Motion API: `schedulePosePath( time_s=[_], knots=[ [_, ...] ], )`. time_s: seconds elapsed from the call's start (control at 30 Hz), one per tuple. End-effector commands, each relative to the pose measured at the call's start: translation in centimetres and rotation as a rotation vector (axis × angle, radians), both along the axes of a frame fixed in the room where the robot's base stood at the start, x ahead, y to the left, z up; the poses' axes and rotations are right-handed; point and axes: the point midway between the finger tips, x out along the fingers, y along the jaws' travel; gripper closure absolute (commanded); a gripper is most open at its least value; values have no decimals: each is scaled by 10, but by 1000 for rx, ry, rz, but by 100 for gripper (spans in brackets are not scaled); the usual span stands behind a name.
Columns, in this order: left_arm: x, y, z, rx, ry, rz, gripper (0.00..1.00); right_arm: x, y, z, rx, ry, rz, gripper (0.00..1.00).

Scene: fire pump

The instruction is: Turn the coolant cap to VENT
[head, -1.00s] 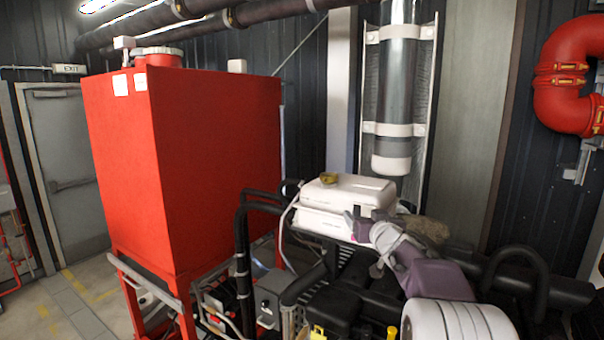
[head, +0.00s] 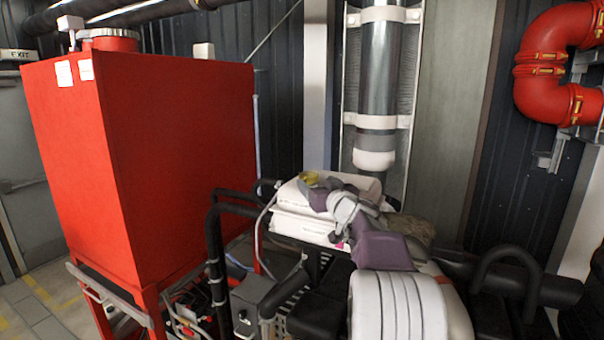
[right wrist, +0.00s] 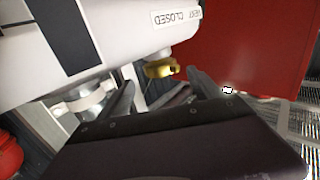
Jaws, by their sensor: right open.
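The yellow coolant cap (head: 308,177) is on top of the white coolant tank (head: 290,222). In the right wrist view the cap (right wrist: 160,68) stands out from the white tank (right wrist: 120,32), near a label (right wrist: 176,17) reading VENT and CLOSED. My right gripper (head: 312,190) is right by the cap in the head view and partly covers the tank top. In the right wrist view my gripper's two fingers (right wrist: 162,78) are apart, with the cap showing between and beyond their tips. They do not appear closed on it. My left gripper is out of view.
A big red tank (head: 160,160) stands to the left on a red frame. Black pipes (head: 215,250) and engine parts lie around the white tank's base. A vertical cylinder (head: 378,90) hangs on the wall behind. A red pipe elbow (head: 555,75) is at the upper right.

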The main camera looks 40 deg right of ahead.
Motion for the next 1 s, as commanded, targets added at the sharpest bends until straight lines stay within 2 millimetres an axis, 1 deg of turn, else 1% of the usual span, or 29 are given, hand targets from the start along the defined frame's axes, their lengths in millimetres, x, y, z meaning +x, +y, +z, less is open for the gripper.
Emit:
schedulePosePath(
  time_s=[0.07, 0.3, 0.4, 0.53, 0.77, 0.8, 0.87, 0.9, 0.97, 1.0],
  knots=[
    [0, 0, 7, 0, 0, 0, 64, 11, -3, 3, 2, 2, 2, 25],
    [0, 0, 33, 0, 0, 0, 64, 59, -18, 4, 2, 3, 2, 25],
    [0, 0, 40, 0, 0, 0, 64, 73, -23, 3, 3, 1, 1, 25],
    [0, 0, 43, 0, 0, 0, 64, 82, -26, 1, 0, 1, 0, 25],
    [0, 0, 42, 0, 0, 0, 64, 84, -26, -1, 0, 1, 0, 25],
    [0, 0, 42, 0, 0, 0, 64, 84, -26, -1, 0, 1, 0, 28],
    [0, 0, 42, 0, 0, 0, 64, 83, -26, -1, 0, 1, 0, 45],
    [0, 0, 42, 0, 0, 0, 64, 83, -26, -1, 0, 1, 0, 56],
    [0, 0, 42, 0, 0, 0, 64, 83, -26, -1, 0, 1, 0, 73],
    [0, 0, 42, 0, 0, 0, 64, 83, -26, -1, 0, 1, 0, 84]
  ],
)
